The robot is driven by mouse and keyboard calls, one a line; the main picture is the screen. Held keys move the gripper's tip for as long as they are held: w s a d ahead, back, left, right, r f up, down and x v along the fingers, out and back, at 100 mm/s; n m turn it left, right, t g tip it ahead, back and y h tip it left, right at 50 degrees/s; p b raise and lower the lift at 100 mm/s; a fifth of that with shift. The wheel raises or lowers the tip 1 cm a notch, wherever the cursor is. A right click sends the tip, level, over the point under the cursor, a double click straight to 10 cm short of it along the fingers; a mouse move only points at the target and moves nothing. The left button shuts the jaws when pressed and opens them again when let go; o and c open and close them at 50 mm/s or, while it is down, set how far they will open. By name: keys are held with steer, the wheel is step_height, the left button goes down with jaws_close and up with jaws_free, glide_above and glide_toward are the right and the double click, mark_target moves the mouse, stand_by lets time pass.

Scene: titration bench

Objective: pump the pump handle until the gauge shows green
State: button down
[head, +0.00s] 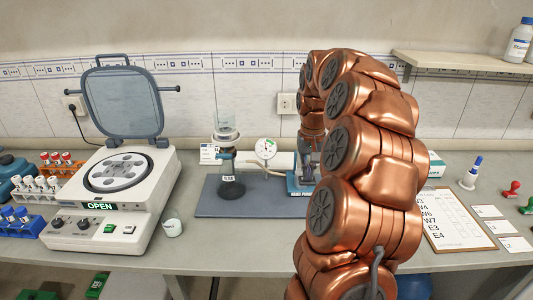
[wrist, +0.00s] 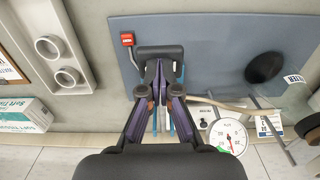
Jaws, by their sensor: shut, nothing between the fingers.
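A dark horizontal bar, seemingly the pump handle (wrist: 160,52), lies just beyond my fingertips in the wrist view. My gripper (wrist: 160,76) is shut and empty, its fingers pointing at the bar; I cannot tell whether they touch it. The round white gauge (head: 266,149) stands left of the pump and also shows in the wrist view (wrist: 228,136). Its face has a green patch and red marks. The needle's reading is too small to tell.
A stand with a dark flask (head: 231,187) is on the grey-blue mat (head: 260,207), left of the pump. An open centrifuge (head: 118,172) and tube racks fill the left. A clipboard (head: 460,217) and stamps lie right. A tube (wrist: 222,103) runs near the gauge.

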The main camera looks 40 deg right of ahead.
mark_target(307, 183)
steer(key=shift+f+b, duration=1.2)
steer(key=shift+f, duration=1.15)
steer(key=shift+r, duration=0.2)
steer(key=shift+r+p, duration=0.95)
steer(key=shift+r, duration=2.85)
step_height(307, 183, up, 5)
steer(key=shift+f+p, duration=0.1)
steer(key=shift+p, duration=0.7)
